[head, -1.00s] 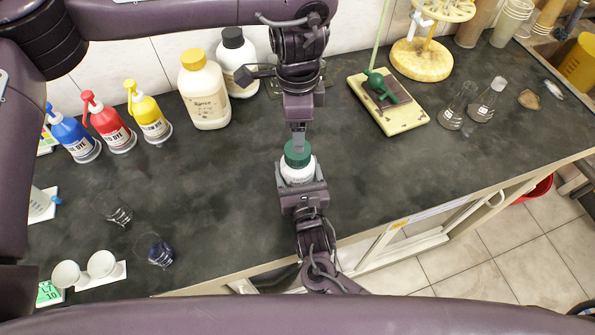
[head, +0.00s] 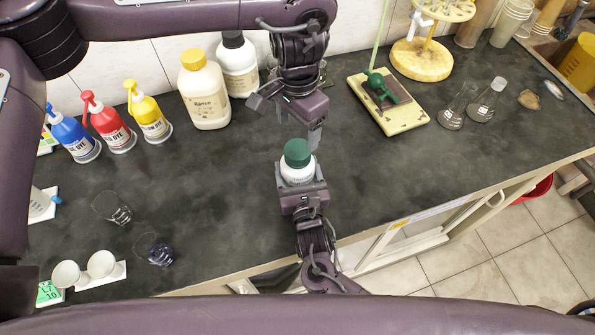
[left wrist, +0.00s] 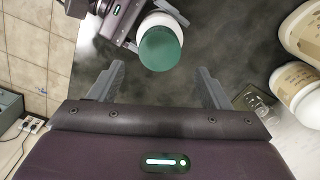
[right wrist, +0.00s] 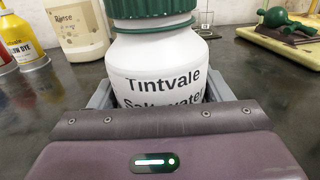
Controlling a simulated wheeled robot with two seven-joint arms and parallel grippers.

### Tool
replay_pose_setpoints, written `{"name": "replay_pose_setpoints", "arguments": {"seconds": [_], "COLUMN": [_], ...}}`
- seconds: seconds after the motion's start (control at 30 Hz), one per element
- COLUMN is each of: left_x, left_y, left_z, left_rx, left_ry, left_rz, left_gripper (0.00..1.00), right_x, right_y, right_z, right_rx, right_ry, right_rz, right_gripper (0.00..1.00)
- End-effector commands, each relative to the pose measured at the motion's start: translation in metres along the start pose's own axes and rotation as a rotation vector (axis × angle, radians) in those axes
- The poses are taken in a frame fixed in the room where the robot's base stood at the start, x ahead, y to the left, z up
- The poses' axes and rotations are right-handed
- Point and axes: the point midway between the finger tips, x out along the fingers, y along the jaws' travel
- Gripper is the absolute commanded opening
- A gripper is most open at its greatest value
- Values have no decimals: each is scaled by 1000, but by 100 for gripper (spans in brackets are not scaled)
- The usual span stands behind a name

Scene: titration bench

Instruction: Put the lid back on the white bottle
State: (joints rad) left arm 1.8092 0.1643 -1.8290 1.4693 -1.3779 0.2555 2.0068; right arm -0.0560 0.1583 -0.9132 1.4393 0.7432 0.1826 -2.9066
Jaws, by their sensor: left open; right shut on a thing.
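The white bottle (head: 298,173) stands upright at the bench's front edge. It also shows in the right wrist view (right wrist: 160,70), labelled "Tintvale". The green lid (head: 297,153) sits on top of the bottle's mouth and looks level; it also shows in the left wrist view (left wrist: 160,48). A green ring shows around the neck below the lid. My right gripper (right wrist: 155,95) is shut on the bottle's body from the front. My left gripper (left wrist: 160,78) is open and empty, its fingers apart and clear of the lid, just behind and above it in the head view (head: 284,122).
A yellow-capped bottle (head: 205,95) and a black-capped bottle (head: 238,65) stand behind left. Dye pump bottles (head: 112,125) stand farther left. A stand base (head: 395,108) and flasks (head: 486,103) are right. Bench around the white bottle is clear.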

Motion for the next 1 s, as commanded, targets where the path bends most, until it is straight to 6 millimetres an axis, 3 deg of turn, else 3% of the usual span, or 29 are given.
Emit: {"name": "replay_pose_setpoints", "arguments": {"seconds": [0.3,0.5,0.87,1.0], "left_x": [48,69,73,73], "left_y": [0,0,0,0], "left_z": [1,0,0,0], "left_rx": [1,0,1,1], "left_ry": [-2,-2,0,-1], "left_rz": [0,0,0,0], "left_gripper": [71,71,71,54], "right_x": [0,0,0,0], "right_y": [0,0,0,0], "right_z": [-1,-1,-1,-1], "right_rx": [0,0,0,0], "right_ry": [2,2,3,3], "right_rz": [0,0,0,0], "right_gripper": [8,8,8,8]}}
